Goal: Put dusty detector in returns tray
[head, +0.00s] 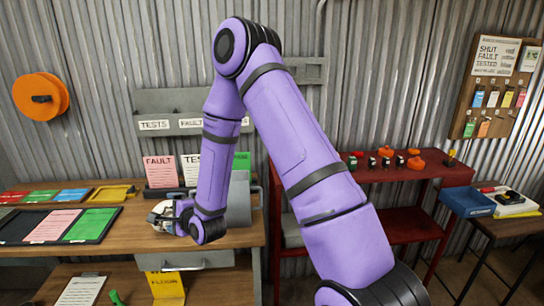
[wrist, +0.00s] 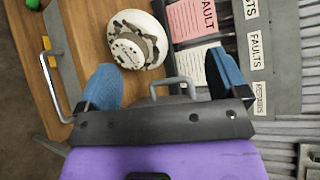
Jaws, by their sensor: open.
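The dusty detector (wrist: 137,40) is a round white disc with grey-brown grime on its face. In the wrist view it lies on the wooden bench, just beyond my fingertips and nearer the left finger. My gripper (wrist: 160,62) is open, its two blue-padded fingers wide apart with nothing between them. In the head view the white detector (head: 160,214) shows at the bench beside my gripper (head: 178,218), partly hidden by it. No tray carries a readable returns label. A blue tray (head: 466,203) stands on the small table at the right.
FAULT and TEST cards stand behind the detector. A grey box (head: 238,205) is right of my wrist. A red shelf unit (head: 420,180) stands between bench and small table.

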